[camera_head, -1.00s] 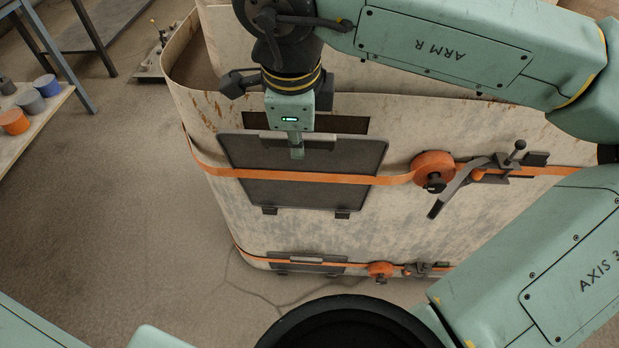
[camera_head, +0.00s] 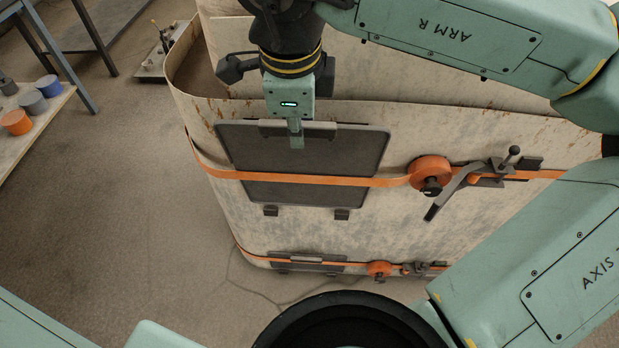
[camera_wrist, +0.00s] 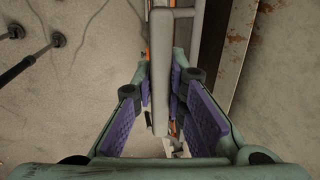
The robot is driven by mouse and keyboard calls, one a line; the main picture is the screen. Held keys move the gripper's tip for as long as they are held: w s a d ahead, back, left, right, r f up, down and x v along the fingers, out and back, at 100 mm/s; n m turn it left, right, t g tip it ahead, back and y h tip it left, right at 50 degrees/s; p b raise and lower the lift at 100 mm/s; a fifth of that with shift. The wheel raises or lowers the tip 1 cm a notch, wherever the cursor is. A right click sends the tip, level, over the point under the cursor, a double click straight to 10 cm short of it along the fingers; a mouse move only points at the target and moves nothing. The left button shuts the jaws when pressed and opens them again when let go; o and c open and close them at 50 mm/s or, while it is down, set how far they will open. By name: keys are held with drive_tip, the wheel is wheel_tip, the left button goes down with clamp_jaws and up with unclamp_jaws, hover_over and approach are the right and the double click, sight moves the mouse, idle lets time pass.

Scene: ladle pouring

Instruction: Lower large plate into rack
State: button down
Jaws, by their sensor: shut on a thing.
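The large plate (camera_head: 330,152) is dark grey and rectangular. It stands nearly upright against the pale container wall, with an orange strap (camera_head: 300,179) across its front. A grey handle (camera_head: 328,126) runs along its upper edge. My gripper (camera_head: 297,138) comes from above and is shut on this handle. The wrist view shows the handle bar (camera_wrist: 160,85) between the purple finger pads. Two small dark brackets (camera_head: 271,210) (camera_head: 342,214) sit at the plate's lower edge and may be the rack. Whether the plate rests in them is not clear.
An orange reel (camera_head: 430,170) with a dark lever clamp (camera_head: 470,180) sits right of the plate. A smaller plate under a lower strap (camera_head: 305,262) is below. The rusty container (camera_head: 195,125) fills the centre. Open floor lies left, with a bench of pots (camera_head: 25,130).

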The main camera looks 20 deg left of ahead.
drive_tip(key=shift+w+a+r+p+v, duration=0.1)
drive_tip(key=shift+w+p+v, duration=0.25)
drive_tip(key=shift+p+v, duration=0.95)
drive_tip(key=shift+w+a+r+p+v, duration=0.15)
drive_tip(key=shift+w+p+v, duration=0.35)
drive_tip(key=shift+v, duration=1.45)
drive_tip(key=shift+w+a+p+v, duration=0.15)
drive_tip(key=shift+p+v, duration=0.95)
drive_tip(key=shift+v, duration=0.55)
drive_tip(key=w+v, duration=0.2)
drive_tip(key=v, duration=0.8)
drive_tip(key=shift+a+r, duration=0.3)
drive_tip(key=shift+r, duration=0.35)
